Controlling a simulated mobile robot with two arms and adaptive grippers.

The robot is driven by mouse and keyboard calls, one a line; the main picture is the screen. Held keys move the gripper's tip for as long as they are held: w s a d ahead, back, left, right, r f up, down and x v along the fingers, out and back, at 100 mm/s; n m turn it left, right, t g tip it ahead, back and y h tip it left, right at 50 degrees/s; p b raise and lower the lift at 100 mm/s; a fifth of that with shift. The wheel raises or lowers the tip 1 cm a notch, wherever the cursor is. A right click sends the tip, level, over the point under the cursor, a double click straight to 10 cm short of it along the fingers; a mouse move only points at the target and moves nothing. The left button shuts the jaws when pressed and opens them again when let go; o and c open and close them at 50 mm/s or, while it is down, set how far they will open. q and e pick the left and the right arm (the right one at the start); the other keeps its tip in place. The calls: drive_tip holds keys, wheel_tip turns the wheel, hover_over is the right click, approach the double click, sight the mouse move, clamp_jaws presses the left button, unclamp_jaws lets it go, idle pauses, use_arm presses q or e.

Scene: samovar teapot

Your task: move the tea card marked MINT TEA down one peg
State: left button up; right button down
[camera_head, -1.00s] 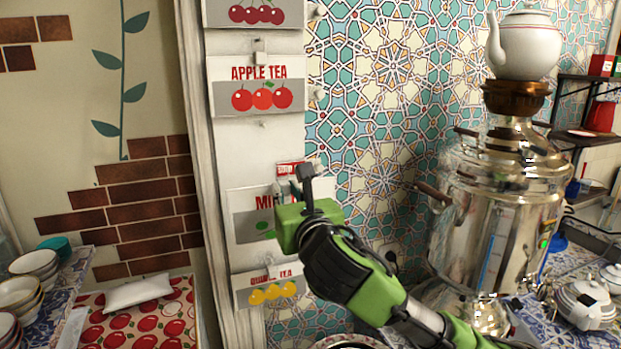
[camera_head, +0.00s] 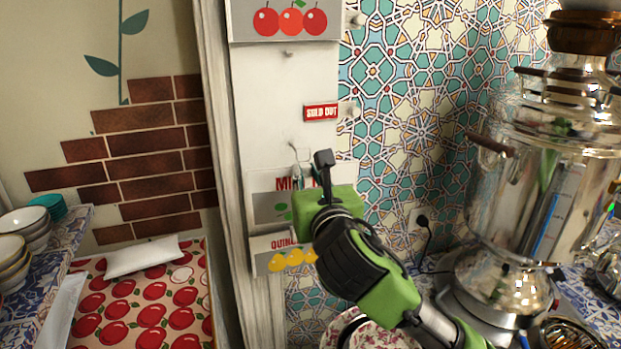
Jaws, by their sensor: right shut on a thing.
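The MINT TEA card (camera_head: 268,208) is a white and grey card with red lettering and a green picture. It is in front of the white board, low down, just above the QUINCE TEA card (camera_head: 268,257), close to or overlapping its top edge. My right gripper (camera_head: 312,170) is shut on the MINT TEA card near its top and covers its right part. A bare peg (camera_head: 288,53) shows higher up, under the apple tea card (camera_head: 290,22). Whether the MINT TEA card hangs on a peg is hidden. My left gripper is not in view.
A red SOLD OUT tag (camera_head: 321,112) hangs on the board's right edge above the card. A large metal samovar (camera_head: 500,215) stands at the right. Stacked bowls (camera_head: 20,245) and an apple-patterned cloth (camera_head: 150,310) are at the left. The board's middle is clear.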

drive_tip(key=shift+w+a+f+b, duration=0.15)
drive_tip(key=shift+w+a+b, duration=0.15)
drive_tip(key=shift+w, duration=0.3)
drive_tip(key=shift+w+a+f+b, duration=0.15)
drive_tip(key=shift+w+b, duration=0.1)
drive_tip(key=shift+w, duration=0.3)
drive_tip(key=shift+w+a+f, duration=0.15)
drive_tip(key=shift+w+a, duration=0.1)
drive_tip(key=shift+w, duration=0.55)
drive_tip(key=shift+w+a+f, duration=0.2)
drive_tip(key=shift+w, duration=0.55)
drive_tip(key=shift+w+a+f, duration=0.15)
drive_tip(key=shift+w+a, duration=0.1)
drive_tip(key=shift+w, duration=0.55)
drive_tip(key=c, duration=1.8)
unclamp_jaws()
drive_tip(key=shift+c, duration=0.2)
drive_tip(key=shift+s, duration=0.1)
